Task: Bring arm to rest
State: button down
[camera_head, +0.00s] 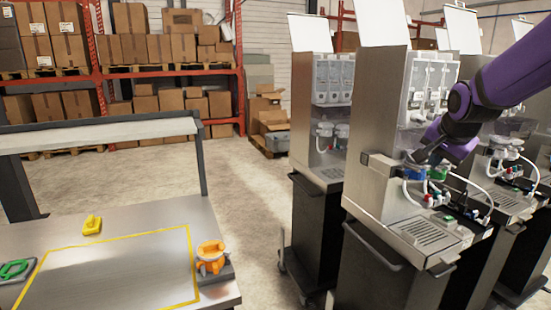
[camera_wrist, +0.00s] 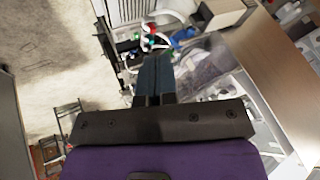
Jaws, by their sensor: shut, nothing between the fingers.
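My gripper (camera_wrist: 153,72) is in the wrist view, with its two dark fingers side by side and shut, nothing between them. In the head view my purple arm reaches in from the right, and its end is in front of the second dispenser (camera_head: 376,190). Blue and green parts (camera_head: 438,173) of that dispenser are close to my gripper in the picture. I cannot tell whether the gripper touches them. In the wrist view, small blue, green and red fittings and white tubing (camera_wrist: 155,38) lie beyond the fingertips. A large metal panel (camera_wrist: 270,75) is on the right.
Another dispenser (camera_head: 322,125) stands to the left, and more stand at the right. A metal table (camera_head: 130,270) at lower left holds a yellow item (camera_head: 92,224), an orange item (camera_head: 210,256) and a green item (camera_head: 15,270). Open floor (camera_head: 245,190) lies between the table and dispensers.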

jog(key=s+a+n, duration=0.3)
jog(key=s, duration=0.6)
jog(key=s+a+r+n+g+y, duration=0.1)
jog(key=s+a+n, duration=0.2)
jog(key=s, duration=0.7)
jog(key=s+a+r+n, duration=0.1)
jog(key=s+a+n, duration=0.2)
jog(key=s, duration=0.6)
jog(key=shift+s+a+r+n, duration=0.25)
jog(key=shift+s+a+n, duration=0.05)
jog(key=shift+n, duration=0.6)
